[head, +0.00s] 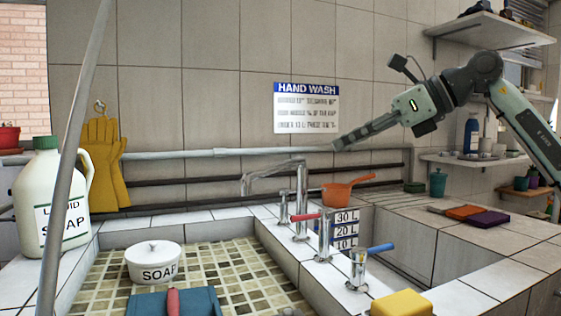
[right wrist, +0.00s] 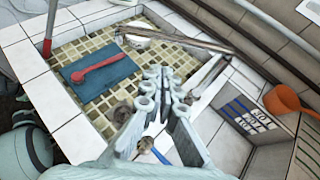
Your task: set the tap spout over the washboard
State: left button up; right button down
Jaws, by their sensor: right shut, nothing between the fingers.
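The metal tap (head: 301,200) stands on the tiled ledge between two basins. Its spout (head: 270,168) points left over the mosaic-floored basin, with its end bent down; the spout also shows in the right wrist view (right wrist: 180,38). A flat teal board-like thing (head: 200,301) lies in that basin with a red-handled thing on it; it also shows in the right wrist view (right wrist: 82,80). I see no ribs and cannot tell whether it is the washboard. My left gripper is out of view.
A soap pot (head: 153,263) sits in the left basin, and a soap jug (head: 42,205) on its left rim. An orange pan (head: 345,188) and yellow sponge (head: 401,303) are nearby. A grey pole crosses the left.

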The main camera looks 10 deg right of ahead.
send_near(275, 169)
jog(key=f, duration=0.2)
jog(key=w+a, duration=0.1)
jog(key=a, duration=0.1)
jog(key=w+a+f+p, duration=0.1)
jog(key=w+a, duration=0.1)
jog(key=shift+w+a, duration=0.15)
jog(key=shift+a, duration=0.1)
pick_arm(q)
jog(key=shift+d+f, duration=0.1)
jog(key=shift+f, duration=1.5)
pick_arm(e)
jog(key=shift+w+a+f, duration=0.15)
jog(key=shift+w+a, duration=0.1)
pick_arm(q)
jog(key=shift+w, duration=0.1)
